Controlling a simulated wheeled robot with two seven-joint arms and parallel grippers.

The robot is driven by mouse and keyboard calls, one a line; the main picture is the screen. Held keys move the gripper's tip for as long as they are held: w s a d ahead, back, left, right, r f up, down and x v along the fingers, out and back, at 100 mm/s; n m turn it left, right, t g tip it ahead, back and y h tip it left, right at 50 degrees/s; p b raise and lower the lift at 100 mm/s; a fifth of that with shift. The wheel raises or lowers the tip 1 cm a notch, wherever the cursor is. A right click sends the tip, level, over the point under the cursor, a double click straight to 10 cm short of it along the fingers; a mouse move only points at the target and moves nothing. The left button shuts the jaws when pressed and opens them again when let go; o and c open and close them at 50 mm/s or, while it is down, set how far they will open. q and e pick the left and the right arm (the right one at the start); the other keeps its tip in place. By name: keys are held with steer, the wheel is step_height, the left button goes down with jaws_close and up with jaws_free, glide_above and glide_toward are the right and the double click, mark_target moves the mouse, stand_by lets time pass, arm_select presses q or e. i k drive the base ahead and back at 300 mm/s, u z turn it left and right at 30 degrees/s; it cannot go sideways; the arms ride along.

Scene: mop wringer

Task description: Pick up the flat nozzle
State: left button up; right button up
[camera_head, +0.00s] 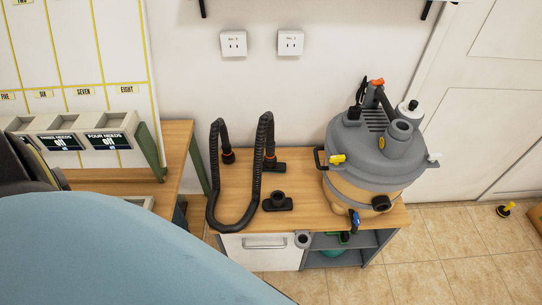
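A black nozzle (277,204) with a wide flat foot and a short round upright socket lies on the wooden top of a low cabinet (240,195). It is apart from the hose and left of the vacuum. A second flat black piece (277,168) lies behind it, by one end of the black hose (262,150); whether it is joined to the hose is hard to tell. Neither of my grippers shows in the head view, so their state is hidden.
A grey-lidded vacuum (370,155) stands on the cabinet's right half. The hose loops left of the nozzle. A wooden table (178,150) with labelled bins stands at left. A large blue rounded surface covers the lower left. Tiled floor (450,240) at right is mostly clear.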

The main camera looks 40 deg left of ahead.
mark_target(278, 202)
steer(key=u, duration=1.1)
